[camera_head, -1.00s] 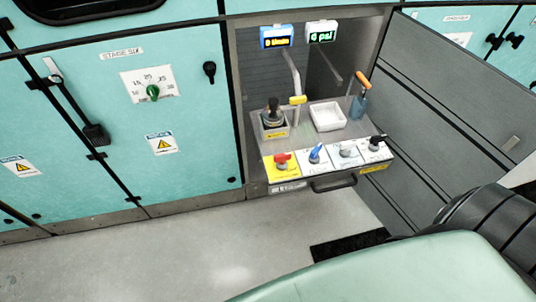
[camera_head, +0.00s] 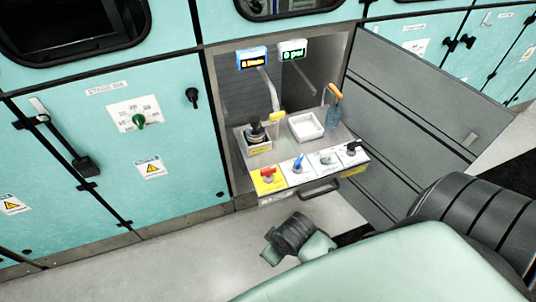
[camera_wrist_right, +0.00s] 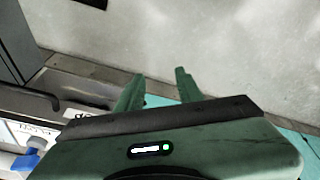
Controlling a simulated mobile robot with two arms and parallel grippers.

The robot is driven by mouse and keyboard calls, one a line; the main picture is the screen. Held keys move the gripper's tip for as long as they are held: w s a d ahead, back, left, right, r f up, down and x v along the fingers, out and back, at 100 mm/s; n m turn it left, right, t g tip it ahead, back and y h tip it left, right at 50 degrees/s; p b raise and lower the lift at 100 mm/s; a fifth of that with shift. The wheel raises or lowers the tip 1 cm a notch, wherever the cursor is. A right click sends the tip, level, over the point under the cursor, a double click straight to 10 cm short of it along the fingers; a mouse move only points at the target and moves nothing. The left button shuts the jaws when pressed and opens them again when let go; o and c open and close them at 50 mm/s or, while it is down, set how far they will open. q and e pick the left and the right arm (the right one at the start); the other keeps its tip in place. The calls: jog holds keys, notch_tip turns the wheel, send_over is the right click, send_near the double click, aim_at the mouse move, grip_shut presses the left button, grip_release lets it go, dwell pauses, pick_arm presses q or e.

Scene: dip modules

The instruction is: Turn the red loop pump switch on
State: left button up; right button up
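The red switch (camera_head: 268,175) sits on a yellow plate at the left end of the row of switches on the pull-out panel in the head view. A blue switch (camera_head: 298,163), a white one (camera_head: 326,158) and a black one (camera_head: 352,148) follow to its right. The forearm of my right arm shows low in front of the panel. My right gripper (camera_wrist_right: 160,80) has two green fingers, apart with nothing between them. It points at the floor and cabinet base. The blue switch (camera_wrist_right: 27,158) shows at lower left of the wrist view. My left gripper is out of view.
A white tray (camera_head: 305,127) and a black-topped knob (camera_head: 257,130) sit behind the switches. A handle (camera_head: 319,190) juts from the panel front. Teal cabinets flank the panel, and a grey open door (camera_head: 410,120) stands at its right. The floor in front is clear.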

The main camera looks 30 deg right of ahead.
jog(key=w+a+r+n, duration=0.1)
jog(key=w+r+n, duration=0.15)
jog(key=r, duration=0.35)
notch_tip(320, 180, up, 7)
jog(key=n+g+p, duration=0.2)
jog(key=n+g, duration=0.1)
jog(key=n, duration=0.6)
send_over(268, 168)
jog(key=shift+h, duration=0.3)
jog(key=shift+n, duration=0.25)
jog(key=shift+f, duration=3.8)
jog(key=shift+c, duration=0.3)
grip_shut()
